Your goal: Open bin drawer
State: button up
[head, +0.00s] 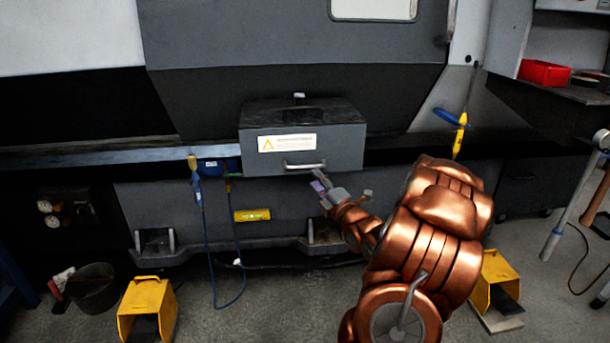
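The bin drawer (258,161) is a dark grey box on the front of the grey machine, with a yellow-and-white warning label (287,143) on its face. A light metal bar handle (304,167) sits low on the right of that face. My gripper (321,179) is just below and right of the handle, at the end of my copper-coloured arm. Its fingertips are small and close to the handle; I cannot tell whether they touch it or how far apart they are.
Yellow foot pedals stand on the floor at the left (147,308) and right (497,282). A dark bucket (92,288) is at the far left. A blue hose (208,250) hangs left of the drawer. A red tray (545,72) is on the right bench. Open floor lies in front.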

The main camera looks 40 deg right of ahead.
aim_at(305, 167)
jog(key=shift+b+x, duration=0.55)
jog(key=shift+x, duration=3.3)
jog(key=shift+s, duration=0.1)
grip_shut()
